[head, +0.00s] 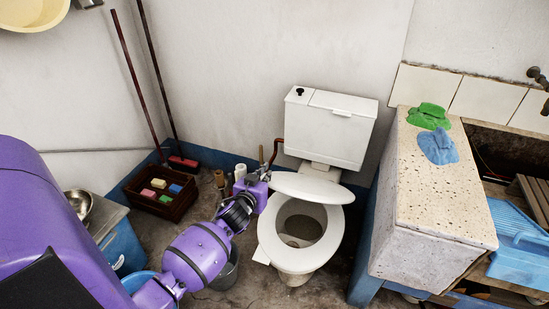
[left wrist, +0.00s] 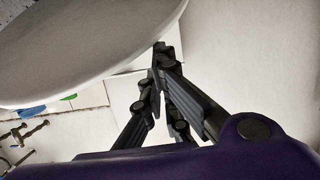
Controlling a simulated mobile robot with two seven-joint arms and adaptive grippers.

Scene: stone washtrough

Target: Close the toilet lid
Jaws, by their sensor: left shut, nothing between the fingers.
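The white toilet (head: 297,262) stands against the back wall below its cistern (head: 331,127). Its lid (head: 307,187) is tilted over the back of the seat ring (head: 265,236); the open bowl shows in front of it. My left gripper (head: 264,180) is at the left edge of the lid, its fingers hard to make out in the head view. In the left wrist view the fingers (left wrist: 160,50) are shut and empty, close to the edge of the large pale lid (left wrist: 90,45). I cannot tell whether they touch it. My right gripper is not seen.
A stone washtrough (head: 425,215) with green and blue cloths (head: 438,147) stands right of the toilet. Two poles (head: 138,80) lean on the wall.

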